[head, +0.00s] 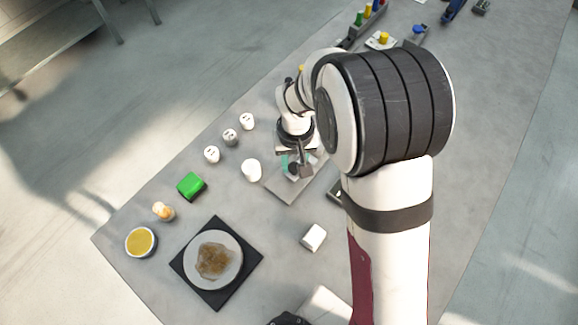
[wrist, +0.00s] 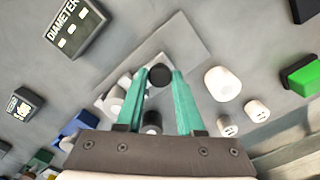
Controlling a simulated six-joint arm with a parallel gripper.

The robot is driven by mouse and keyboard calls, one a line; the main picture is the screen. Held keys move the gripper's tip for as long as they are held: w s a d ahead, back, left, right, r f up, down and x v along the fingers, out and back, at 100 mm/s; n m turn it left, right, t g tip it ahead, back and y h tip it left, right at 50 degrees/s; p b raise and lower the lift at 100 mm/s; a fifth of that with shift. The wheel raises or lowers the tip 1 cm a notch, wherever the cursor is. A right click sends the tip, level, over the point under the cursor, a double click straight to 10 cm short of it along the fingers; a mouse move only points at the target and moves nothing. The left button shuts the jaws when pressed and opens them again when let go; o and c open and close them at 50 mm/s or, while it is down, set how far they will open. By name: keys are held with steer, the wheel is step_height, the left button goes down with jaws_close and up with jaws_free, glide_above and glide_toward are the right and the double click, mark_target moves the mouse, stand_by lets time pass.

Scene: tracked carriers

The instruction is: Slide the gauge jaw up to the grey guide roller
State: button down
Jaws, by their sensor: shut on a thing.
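My gripper (wrist: 158,76) has two teal fingers, shut on a dark round knob (wrist: 159,75) that I take to be on the gauge jaw. In the head view my gripper (head: 299,163) is low over a grey plate (head: 281,190), and the arm partly hides it. The plate's bare part also shows in the wrist view (wrist: 190,45). A second dark round part (wrist: 152,120) shows between the fingers, nearer the palm. The jaw body and any contact with the roller are hidden.
A white cylinder (head: 251,170) stands just left of the plate, with several smaller pale ones beyond. A block marked DIAMETER (wrist: 75,30) is near the plate.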

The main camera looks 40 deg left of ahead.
mark_target(295, 166)
steer(key=c, duration=0.5)
jaws_free()
steer(key=shift+c, duration=0.2)
steer(key=shift+r, duration=0.1)
step_height(295, 166, up, 16)
steer(key=shift+f, duration=0.2)
stand_by(0.3)
steer(key=s+d+r+m+y, duration=0.15)
steer(key=d+m, duration=0.35)
steer(key=d, duration=0.6)
steer(key=s+d+r+m+h, duration=0.1)
steer(key=d+r+m, duration=0.25)
steer(key=d, duration=0.65)
steer(key=s+d+f+m+y, duration=0.1)
steer(key=s+d+f+m, duration=0.2)
steer(key=s+d+m, duration=0.3)
steer(key=shift+s+d+f, duration=0.15)
steer(key=shift+s+d, duration=0.15)
steer(key=shift+s, duration=0.95)
